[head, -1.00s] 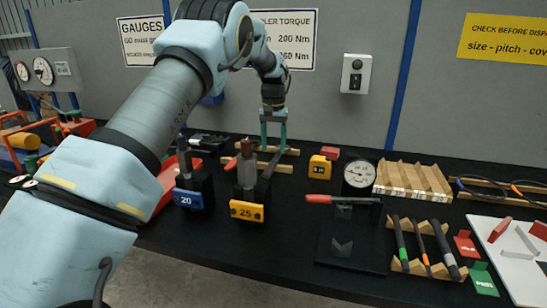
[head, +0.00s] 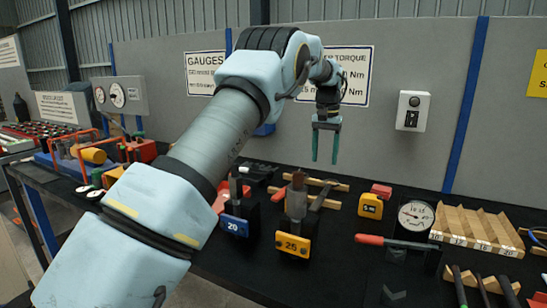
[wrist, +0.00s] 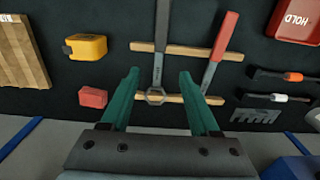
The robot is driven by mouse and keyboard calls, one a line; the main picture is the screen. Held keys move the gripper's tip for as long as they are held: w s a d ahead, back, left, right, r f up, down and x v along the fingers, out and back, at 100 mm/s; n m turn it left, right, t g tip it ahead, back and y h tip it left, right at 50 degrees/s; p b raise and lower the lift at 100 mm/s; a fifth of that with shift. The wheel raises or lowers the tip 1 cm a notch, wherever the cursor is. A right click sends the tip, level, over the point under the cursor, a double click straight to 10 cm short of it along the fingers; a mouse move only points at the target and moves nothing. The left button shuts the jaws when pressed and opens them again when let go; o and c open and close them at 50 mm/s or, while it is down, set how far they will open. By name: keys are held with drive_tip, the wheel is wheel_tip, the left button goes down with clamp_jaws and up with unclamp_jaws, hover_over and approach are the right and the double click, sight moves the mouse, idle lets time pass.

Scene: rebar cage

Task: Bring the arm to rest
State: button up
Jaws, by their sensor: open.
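My gripper (head: 325,142) hangs above the back of the black bench in the head view, its two green fingers pointing down and apart. It is open, with nothing between the fingers. In the wrist view my gripper (wrist: 160,85) shows its green fingers spread, with wrenches on wooden rails beyond them. One is a dark wrench (wrist: 161,45) and one a red-handled wrench (wrist: 223,40). They lie on the bench, apart from the fingers.
Tools marked 20 (head: 234,224) and 25 (head: 293,244) stand on the bench below my arm. A yellow block (head: 371,205), a dial gauge (head: 416,215) and a slotted wooden rack (head: 470,226) lie to the right. The grey wall (head: 400,60) carries a switch box (head: 413,111).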

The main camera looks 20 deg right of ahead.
drive_tip(key=a+f+n+t, duration=0.1)
drive_tip(key=a+n, duration=0.3)
drive_tip(key=a, duration=2.4)
drive_tip(key=s+a+f+n, duration=0.1)
drive_tip(key=s+a+f, duration=0.2)
drive_tip(key=s+a, duration=0.5)
drive_tip(key=s+a+f+n, duration=0.2)
drive_tip(key=s+a+f, duration=0.1)
drive_tip(key=s+a, duration=0.5)
drive_tip(key=s, duration=0.3)
drive_tip(key=shift+s+a+f+t, duration=0.2)
drive_tip(key=shift+s+a+t, duration=0.1)
drive_tip(key=shift+a, duration=0.1)
drive_tip(key=shift+o, duration=0.2)
